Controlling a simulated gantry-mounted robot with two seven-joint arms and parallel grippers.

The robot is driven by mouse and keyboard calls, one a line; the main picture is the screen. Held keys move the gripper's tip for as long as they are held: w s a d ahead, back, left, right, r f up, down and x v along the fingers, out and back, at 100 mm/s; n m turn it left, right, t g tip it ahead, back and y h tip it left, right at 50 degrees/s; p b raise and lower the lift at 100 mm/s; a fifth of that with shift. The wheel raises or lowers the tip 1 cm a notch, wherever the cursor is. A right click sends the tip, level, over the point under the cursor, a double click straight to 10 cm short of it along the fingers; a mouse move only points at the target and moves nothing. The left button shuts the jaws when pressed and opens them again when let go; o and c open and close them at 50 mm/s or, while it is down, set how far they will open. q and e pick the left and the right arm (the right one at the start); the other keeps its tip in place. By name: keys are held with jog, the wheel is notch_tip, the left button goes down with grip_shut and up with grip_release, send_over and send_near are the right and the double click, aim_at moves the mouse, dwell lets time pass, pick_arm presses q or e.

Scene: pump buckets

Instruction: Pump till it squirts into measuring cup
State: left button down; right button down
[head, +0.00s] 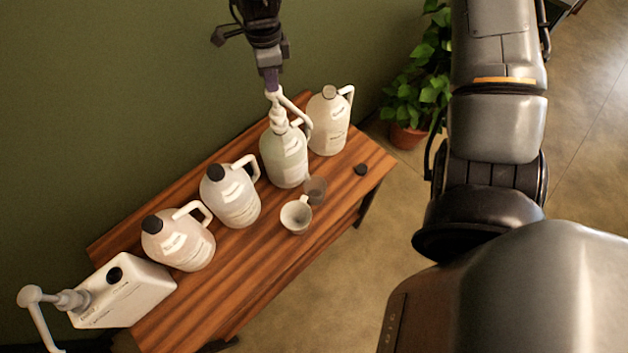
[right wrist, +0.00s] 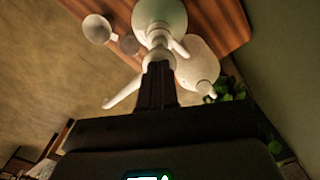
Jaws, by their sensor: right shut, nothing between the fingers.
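A pump jug (head: 284,158) with a pale body stands upright on the wooden table, third from the left in the row of jugs. Its white pump (head: 277,112) sticks up from the neck, and its spout angles down to the right. My right gripper (head: 271,80) is shut and points down at the pump top, touching or just above it; I cannot tell which. In the right wrist view the dark fingers (right wrist: 157,85) overlap the pump. A white handled cup (head: 294,216) stands in front of the jug, beside a grey see-through cup (head: 316,190). My left gripper is not in view.
An uncapped jug (head: 328,125) stands at right, near a black cap (head: 360,170). Two black-capped jugs (head: 230,196) (head: 178,243) stand at left, beside a white canister (head: 125,295) and a separate white pump (head: 68,301). A potted plant (head: 415,85) is on the floor behind.

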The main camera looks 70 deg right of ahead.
jog(key=shift+f+b, duration=0.85)
jog(key=shift+f, duration=0.65)
jog(key=shift+r, duration=0.15)
jog(key=shift+r+p, duration=0.8)
jog(key=shift+r, duration=0.05)
jog(key=shift+r+p, duration=1.35)
jog(key=shift+r, duration=0.4)
jog(key=shift+f, duration=0.15)
